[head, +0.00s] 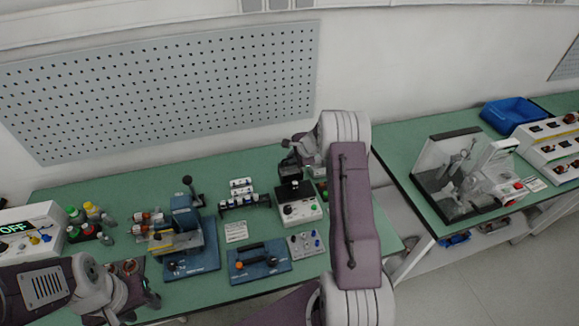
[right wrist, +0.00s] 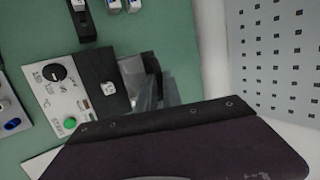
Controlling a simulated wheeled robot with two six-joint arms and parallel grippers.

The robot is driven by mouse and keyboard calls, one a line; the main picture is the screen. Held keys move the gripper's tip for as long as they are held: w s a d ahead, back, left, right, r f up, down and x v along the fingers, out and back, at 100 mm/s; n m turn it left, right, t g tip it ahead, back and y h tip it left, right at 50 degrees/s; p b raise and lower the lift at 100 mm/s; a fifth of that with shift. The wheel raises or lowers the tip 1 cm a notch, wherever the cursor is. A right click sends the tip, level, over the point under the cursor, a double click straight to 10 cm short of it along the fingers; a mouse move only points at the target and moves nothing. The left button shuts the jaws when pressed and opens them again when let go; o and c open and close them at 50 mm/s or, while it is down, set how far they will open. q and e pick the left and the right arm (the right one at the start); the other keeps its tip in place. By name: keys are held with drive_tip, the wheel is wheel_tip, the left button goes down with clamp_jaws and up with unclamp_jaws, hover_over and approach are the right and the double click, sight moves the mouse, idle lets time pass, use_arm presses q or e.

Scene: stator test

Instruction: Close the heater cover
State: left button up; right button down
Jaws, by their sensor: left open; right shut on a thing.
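The heater (head: 300,212) is a white box with a knob on its front and a black top, standing at the back middle of the green bench. Its dark cover (head: 290,168) appears raised above the box. My right gripper (head: 289,148) is at the raised cover, shut on it; the arm hides part of this. In the right wrist view the heater's panel (right wrist: 50,98) shows a black knob and a green button. Grey fingers and a dark edge meet beside the black top; the exact grip is hard to see. My left gripper (head: 148,298) is open at the lower left, apart from the heater.
A blue press fixture (head: 190,255) with a lever stands left of the heater. A blue box with a black handle (head: 260,262) and a small button panel (head: 306,243) stand in front. Bottles (head: 90,212) stand far left. A perforated panel (head: 170,90) is on the wall behind.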

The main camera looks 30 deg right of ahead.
drive_tip(key=shift+f, duration=0.1)
drive_tip(key=s+b, duration=0.1)
drive_tip(key=b, duration=0.1)
drive_tip(key=s+b, duration=0.1)
drive_tip(key=b, duration=0.1)
drive_tip(key=shift+s+a, duration=0.3)
drive_tip(key=shift+a, duration=0.05)
drive_tip(key=s+b, duration=0.3)
drive_tip(key=shift+a+f, duration=0.25)
drive_tip(key=shift+a, duration=0.1)
drive_tip(key=shift+s+a+r, duration=0.1)
drive_tip(key=shift+s+r, duration=0.05)
drive_tip(key=shift+s, duration=0.1)
drive_tip(key=shift+r, duration=0.1)
